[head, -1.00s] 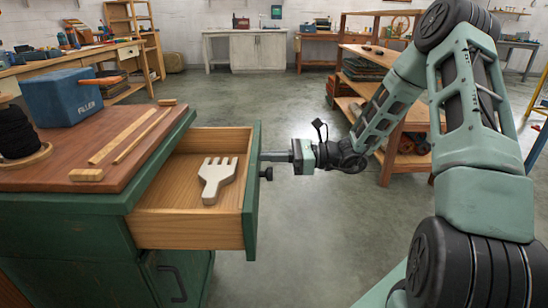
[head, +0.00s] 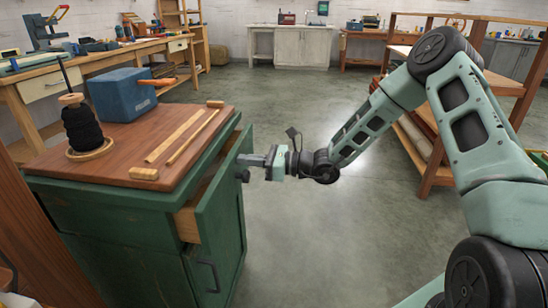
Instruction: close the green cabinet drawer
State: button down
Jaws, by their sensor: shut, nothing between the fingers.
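The green cabinet (head: 125,252) stands at the left of the head view under a brown wooden top. Its drawer (head: 221,193) is still a little out, with a strip of its wooden side (head: 187,222) showing between the green front and the cabinet body. The drawer's inside is hidden from this angle. My gripper (head: 245,161) is shut and empty, with its tips at the outer face of the drawer front, by the dark knob. They look to be touching it, though the exact contact is hard to see.
On the cabinet top are a blue box (head: 124,95), a black wool skein on a spindle (head: 83,127) and wooden strips (head: 180,135). A workbench (head: 95,62) stands behind at left, shelving (head: 432,150) at right. The floor (head: 300,210) between is clear.

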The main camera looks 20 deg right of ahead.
aim_at(227, 157)
jog(key=x, duration=0.5)
jog(key=shift+w+a+p, duration=0.15)
jog(key=shift+a+p, duration=0.1)
jog(key=shift+p, duration=0.05)
jog(key=shift+w+a+r, duration=0.1)
jog(key=shift+a, duration=0.1)
jog(key=shift+r, duration=0.1)
